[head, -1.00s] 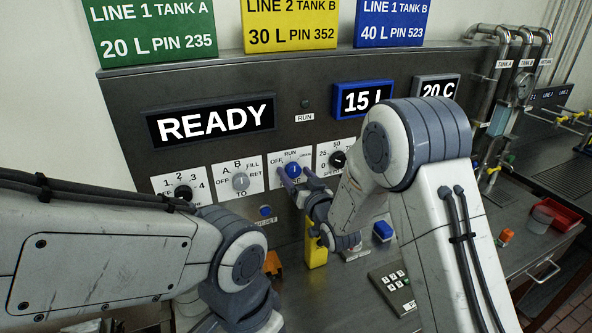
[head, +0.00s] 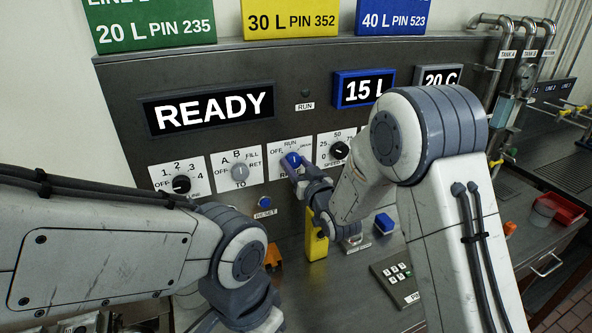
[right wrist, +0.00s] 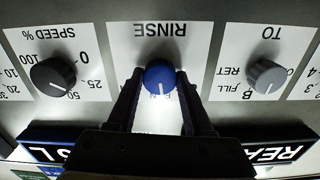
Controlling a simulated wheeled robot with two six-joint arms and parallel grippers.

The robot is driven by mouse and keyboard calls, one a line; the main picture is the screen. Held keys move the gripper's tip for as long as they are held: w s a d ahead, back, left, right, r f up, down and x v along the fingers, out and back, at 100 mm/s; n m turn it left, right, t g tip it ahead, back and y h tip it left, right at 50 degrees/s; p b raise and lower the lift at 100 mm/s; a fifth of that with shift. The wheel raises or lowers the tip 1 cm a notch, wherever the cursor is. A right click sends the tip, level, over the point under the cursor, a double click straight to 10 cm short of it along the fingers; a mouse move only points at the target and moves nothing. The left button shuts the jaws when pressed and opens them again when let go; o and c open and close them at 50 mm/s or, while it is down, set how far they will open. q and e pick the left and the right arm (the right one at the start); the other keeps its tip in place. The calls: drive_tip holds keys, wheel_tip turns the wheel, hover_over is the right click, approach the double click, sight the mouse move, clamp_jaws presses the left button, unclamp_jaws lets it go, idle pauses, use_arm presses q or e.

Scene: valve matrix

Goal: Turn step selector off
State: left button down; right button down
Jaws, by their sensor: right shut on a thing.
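The blue selector knob (head: 289,161) sits on a white plate (right wrist: 195,45) marked OFF and RUN, with RINSE on its label. In the right wrist view, which is upside down, the knob (right wrist: 160,75) has its white line toward the RUN side. My right gripper (head: 299,178) is at the knob, its two fingers (right wrist: 160,95) on either side of it, shut on it. The fingers hide part of the plate's scale. No label reading STEP is legible. My left arm shows at the left in the head view, but its gripper is out of sight.
A grey TO knob (head: 239,172) and a black numbered knob (head: 181,184) are to the left. The black SPEED knob (head: 339,150) is close on the right. A blue RESET button (head: 264,202) is below. The display (head: 209,108) reads READY.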

drive_tip(key=n+b, duration=0.3)
drive_tip(key=b, duration=0.1)
drive_tip(key=n+b, duration=0.3)
drive_tip(key=b, duration=0.1)
drive_tip(key=shift+f+n+b, duration=0.2)
drive_tip(key=shift+n+b, duration=0.1)
drive_tip(key=shift+b, duration=0.1)
drive_tip(key=shift+r+n+b, duration=0.15)
drive_tip(key=shift+n+b, duration=0.85)
drive_tip(key=shift+b, duration=0.15)
drive_tip(key=shift+c, duration=1.5)
unclamp_jaws()
drive_tip(key=b+v, duration=0.2)
drive_tip(key=v, duration=0.8)
drive_tip(key=shift+s+b, duration=0.25)
drive_tip(key=shift+b, duration=0.1)
